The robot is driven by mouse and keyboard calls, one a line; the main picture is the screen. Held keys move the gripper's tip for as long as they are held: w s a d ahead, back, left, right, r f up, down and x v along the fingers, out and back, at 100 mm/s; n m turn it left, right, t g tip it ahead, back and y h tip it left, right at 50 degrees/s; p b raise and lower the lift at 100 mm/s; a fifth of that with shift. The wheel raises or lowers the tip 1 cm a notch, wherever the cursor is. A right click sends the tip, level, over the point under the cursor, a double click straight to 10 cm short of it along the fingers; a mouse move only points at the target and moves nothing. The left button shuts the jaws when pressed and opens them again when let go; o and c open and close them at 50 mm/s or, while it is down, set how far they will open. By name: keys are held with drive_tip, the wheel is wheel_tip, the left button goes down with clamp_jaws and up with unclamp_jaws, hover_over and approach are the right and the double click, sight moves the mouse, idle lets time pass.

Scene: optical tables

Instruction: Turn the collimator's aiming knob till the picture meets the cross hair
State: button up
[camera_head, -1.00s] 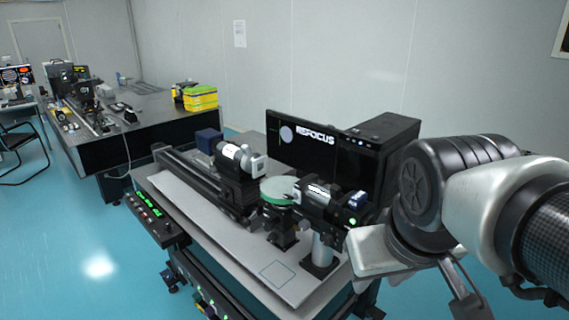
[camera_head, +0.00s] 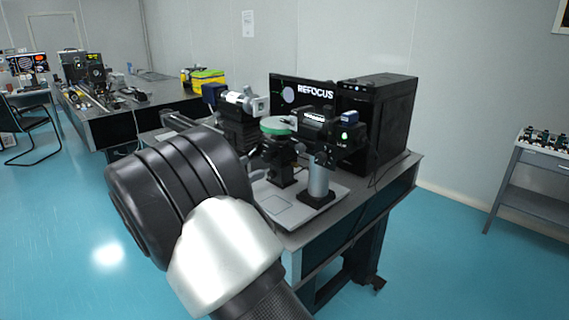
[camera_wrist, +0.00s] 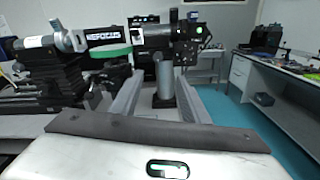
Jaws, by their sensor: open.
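A black barrel-shaped optical unit (camera_head: 325,125) with a green light stands on a silver post at the table's front right. A second unit (camera_head: 242,108), white and black, sits left of it, with a green disc (camera_head: 277,125) between them. I cannot tell for sure which is the collimator, nor make out its aiming knob. My arm hides the gripper in the head view.
A black computer case (camera_head: 385,120) stands behind the optics. The table's right part (camera_head: 375,195) is mostly bare. Another bench with a yellow case (camera_head: 208,79) is at the back left, and a shelf (camera_head: 540,160) at the right.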

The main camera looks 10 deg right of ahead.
sight(298, 148)
drive_tip(key=b+x, duration=0.1)
drive_tip(key=x, duration=1.6)
drive_tip(key=shift+w+r, duration=0.1)
drive_tip(key=shift+w, duration=0.15)
drive_tip(key=shift+c, duration=0.3)
drive_tip(key=shift+r, duration=0.1)
drive_tip(key=c, duration=1)
